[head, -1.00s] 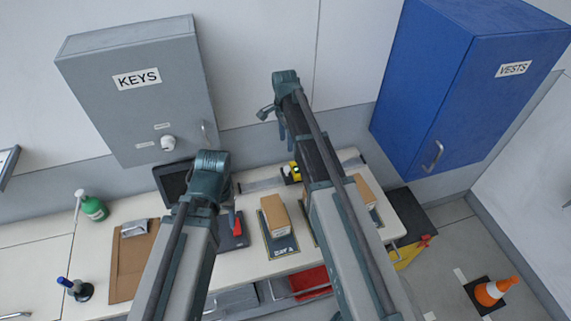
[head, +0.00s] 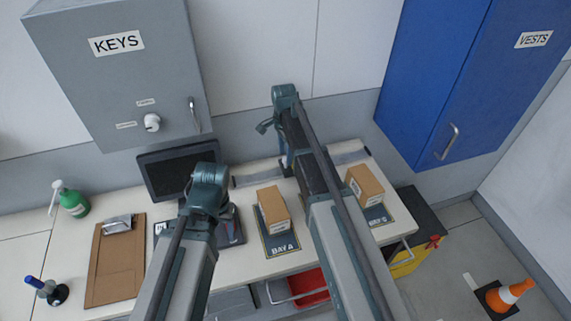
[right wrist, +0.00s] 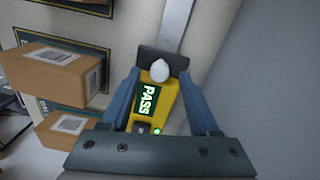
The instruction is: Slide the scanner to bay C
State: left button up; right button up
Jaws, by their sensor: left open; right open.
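The yellow scanner (right wrist: 157,103) shows in the right wrist view with a lit green PASS label, a green light and a white knob (right wrist: 161,70) on a dark block on the rail. My right gripper (right wrist: 162,95) is open, one blue finger on each side of the scanner; contact is unclear. In the head view my right gripper (head: 287,155) is over the rail (head: 258,175) at the back of the bench, and the scanner is hidden there. The BAY A mat (head: 283,246) lies left of my right arm. My left gripper (head: 208,190) is open, its fingertips mostly hidden.
A box (head: 273,208) stands on the BAY A mat and another box (head: 364,185) on a mat right of my arm. A dark monitor (head: 170,172), clipboard (head: 116,260) and green bottle (head: 72,201) are at left. Grey KEYS (head: 120,85) and blue VESTS (head: 450,80) cabinets hang above.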

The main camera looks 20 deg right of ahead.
jog(key=shift+f+b, duration=0.5)
jog(key=shift+f, duration=0.45)
jog(key=shift+r, duration=0.1)
grip_shut()
dwell(0.6)
